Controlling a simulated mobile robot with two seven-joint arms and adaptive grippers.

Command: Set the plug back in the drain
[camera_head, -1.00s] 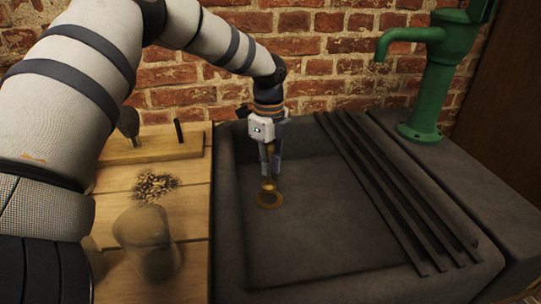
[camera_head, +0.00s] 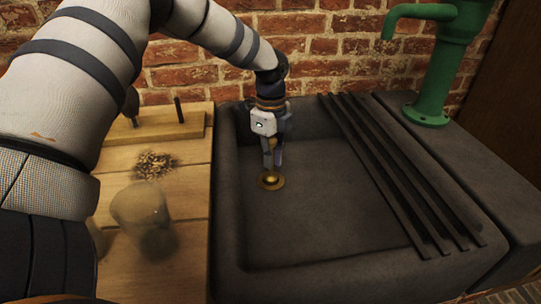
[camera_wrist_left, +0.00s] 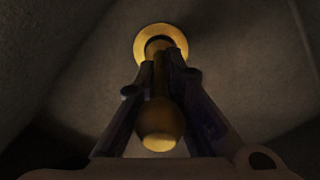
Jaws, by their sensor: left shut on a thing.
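The brass drain (camera_head: 281,184) is a round ring set in the floor of the dark stone sink (camera_head: 330,225). It also shows beyond my fingertips in the left wrist view (camera_wrist_left: 142,44). My left gripper (camera_head: 271,167) points down over the drain, shut on the brass plug (camera_wrist_left: 160,122). The plug's rounded knob shows between the fingers, and its stem runs toward the ring. The plug's lower end is at or just over the drain opening; I cannot tell whether it is seated. My right gripper is out of view.
A wooden counter (camera_head: 190,240) on the left holds a glass jar (camera_head: 145,212), a dark crumbly pile (camera_head: 155,165) and a wooden block (camera_head: 165,127). Dark bars (camera_head: 395,180) lie across the sink's right side. A green pump (camera_head: 440,70) stands behind right. The sink's middle is clear.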

